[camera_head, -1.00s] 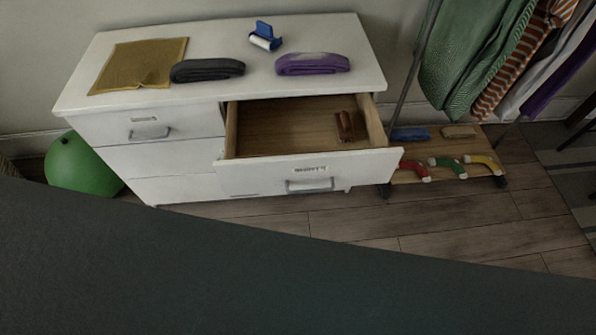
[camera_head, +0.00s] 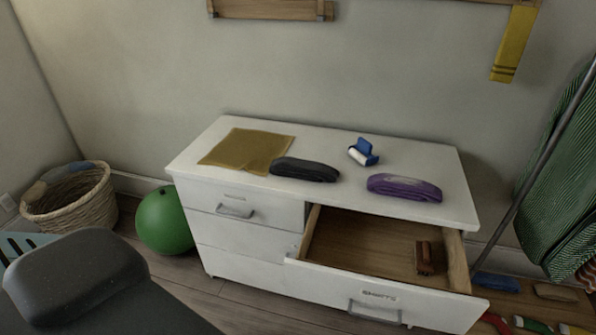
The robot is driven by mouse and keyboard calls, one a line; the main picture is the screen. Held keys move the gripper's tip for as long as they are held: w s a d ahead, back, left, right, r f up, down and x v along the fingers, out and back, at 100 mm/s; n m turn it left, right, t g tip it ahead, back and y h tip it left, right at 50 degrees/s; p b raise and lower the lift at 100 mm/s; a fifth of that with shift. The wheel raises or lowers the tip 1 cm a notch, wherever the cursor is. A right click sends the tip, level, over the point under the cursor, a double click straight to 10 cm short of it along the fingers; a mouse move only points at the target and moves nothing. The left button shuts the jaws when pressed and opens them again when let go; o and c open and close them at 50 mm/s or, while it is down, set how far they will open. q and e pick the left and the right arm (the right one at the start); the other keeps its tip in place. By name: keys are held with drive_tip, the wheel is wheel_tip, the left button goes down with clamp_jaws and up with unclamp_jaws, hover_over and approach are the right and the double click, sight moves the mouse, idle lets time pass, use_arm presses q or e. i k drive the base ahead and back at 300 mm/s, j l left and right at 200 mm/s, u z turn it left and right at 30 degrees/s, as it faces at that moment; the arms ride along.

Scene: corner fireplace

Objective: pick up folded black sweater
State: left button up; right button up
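The folded black sweater (camera_head: 304,169) lies flat on top of the white dresser (camera_head: 222,138), near the middle of its front edge. It sits between a mustard-yellow folded cloth on its left and a purple folded garment on its right. All of it shows and nothing touches it from above. Neither of my grippers is in the head view.
The mustard cloth (camera_head: 246,150), purple garment (camera_head: 404,187) and blue lint roller (camera_head: 363,152) share the dresser top. An open drawer (camera_head: 372,292) juts out at the right, with a brown brush (camera_head: 425,258) inside. A green ball (camera_head: 164,220) and wicker basket (camera_head: 72,204) stand left.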

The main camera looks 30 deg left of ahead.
sight(289, 166)
drive_tip(key=j+z, duration=0.2)
drive_tip(key=j, duration=0.25)
drive_tip(key=j+z, duration=0.15)
drive_tip(key=j, duration=0.35)
drive_tip(key=k+j+z, duration=0.2)
drive_tip(key=j, duration=0.25)
drive_tip(key=j+z, duration=0.2)
drive_tip(key=j, duration=0.25)
drive_tip(key=k+j+z, duration=0.2)
drive_tip(key=j, duration=0.2)
drive_tip(key=k+j+z, duration=0.15)
drive_tip(key=j, duration=0.3)
